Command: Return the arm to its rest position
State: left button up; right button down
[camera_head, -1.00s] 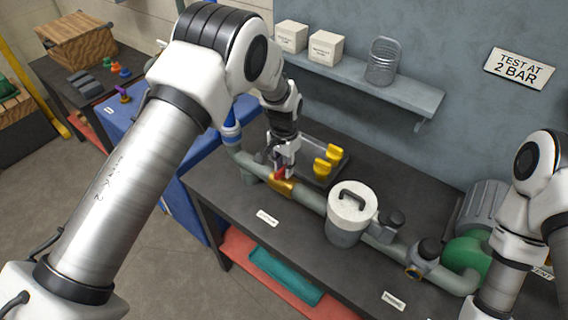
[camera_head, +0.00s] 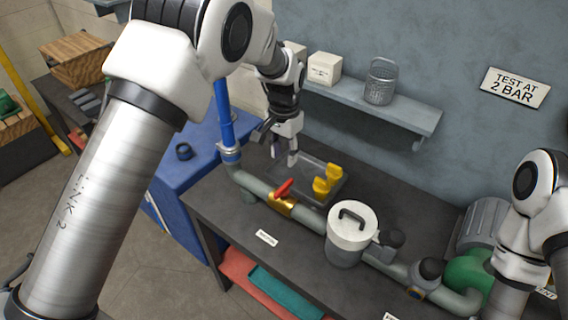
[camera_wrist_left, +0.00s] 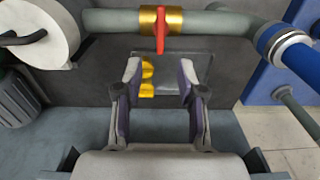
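My left arm comes in from the left, and its gripper (camera_head: 281,156) hangs above the back of the dark bench, behind the pipe. In the left wrist view the two fingers (camera_wrist_left: 160,78) are spread apart with nothing between them. The brass valve (camera_head: 283,205) with its red handle (camera_head: 284,187) is clear of the fingers. In the wrist view the red handle (camera_wrist_left: 160,38) lies across the pipe. My right arm (camera_head: 527,220) stands at the right edge; its gripper is not in view.
A grey tray (camera_head: 300,165) with yellow parts (camera_head: 327,178) lies behind the pipe (camera_head: 312,220). A white-lidded canister (camera_head: 345,250) stands by the pipe. A wall shelf (camera_head: 400,108) holds a box (camera_head: 324,68) and a wire basket (camera_head: 381,82). A blue upright pipe (camera_head: 225,115) rises left of the gripper.

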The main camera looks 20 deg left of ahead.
pick_arm(q)
jog(key=shift+f, duration=0.1)
dwell(0.3)
jog(key=s+a+f+n+g+b, duration=0.1)
jog(key=s+a+f+g+b, duration=0.2)
jog(key=s+f, duration=1.1)
jog(key=s+a+f+n+g+b, duration=0.1)
jog(key=s+a+f+g+b, duration=0.15)
jog(key=s+f, duration=1.2)
jog(key=s+a+f+n+t+b, duration=0.1)
jog(key=s+a+f+n+t, duration=0.15)
jog(key=s, duration=0.85)
jog(key=w+t, duration=0.1)
jog(key=w, duration=0.1)
jog(key=w+t, duration=0.1)
jog(key=t, duration=0.1)
jog(key=shift+w+d+f, duration=0.15)
jog(key=shift+w+f, duration=0.05)
jog(key=shift+w, duration=0.15)
